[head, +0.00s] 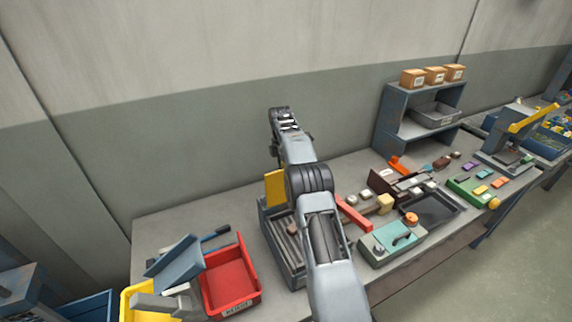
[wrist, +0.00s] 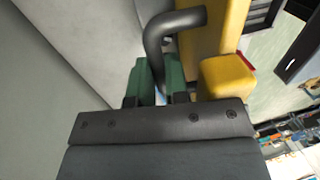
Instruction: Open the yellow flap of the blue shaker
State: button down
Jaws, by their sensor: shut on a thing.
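The blue shaker (head: 267,225) stands on the bench, partly hidden behind my arm in the head view. A yellow panel, which looks like its flap (head: 275,188), stands steeply at the shaker's back. The flap also fills the upper right of the wrist view (wrist: 212,45), with a dark bent handle (wrist: 182,20) in front of it. My gripper (wrist: 160,80) has green fingers, shut on the lower part of the handle. In the head view my arm hides the gripper and handle. The flap's exact angle is hard to tell.
A red bin (head: 230,285) and a blue scoop-like piece (head: 175,262) are left of the shaker. A green box (head: 392,243), a dark tray (head: 432,208) and small blocks crowd the right. A shelf (head: 392,118) stands behind. The bench's back left is fairly clear.

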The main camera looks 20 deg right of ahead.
jog(key=shift+w+f, duration=0.2)
jog(key=shift+f, duration=0.15)
dwell(0.4)
jog(key=c, duration=1.1)
grip_release()
jog(key=shift+w+f, duration=0.1)
jog(key=shift+w, duration=0.05)
jog(key=r, duration=0.2)
jog(key=r+b, duration=0.1)
jog(key=r, duration=0.1)
jog(key=shift+s+a, duration=0.1)
jog(key=shift+s, duration=0.1)
jog(key=s+r+b, duration=0.2)
jog(key=r, duration=0.1)
jog(key=s+r+b, duration=0.1)
jog(key=s+r, duration=0.1)
jog(key=shift+s+a, duration=0.1)
jog(key=shift+a, duration=0.3)
jog(key=s+r+b, duration=0.1)
jog(key=s, duration=0.2)
jog(key=s+a+r+b, duration=0.1)
jog(key=s+r+b, duration=0.1)
jog(key=s, duration=0.1)
jog(key=s+a+r+b, duration=0.1)
jog(key=s, duration=0.2)
jog(key=shift+r+b, duration=0.3)
jog(key=shift+r, duration=0.1)
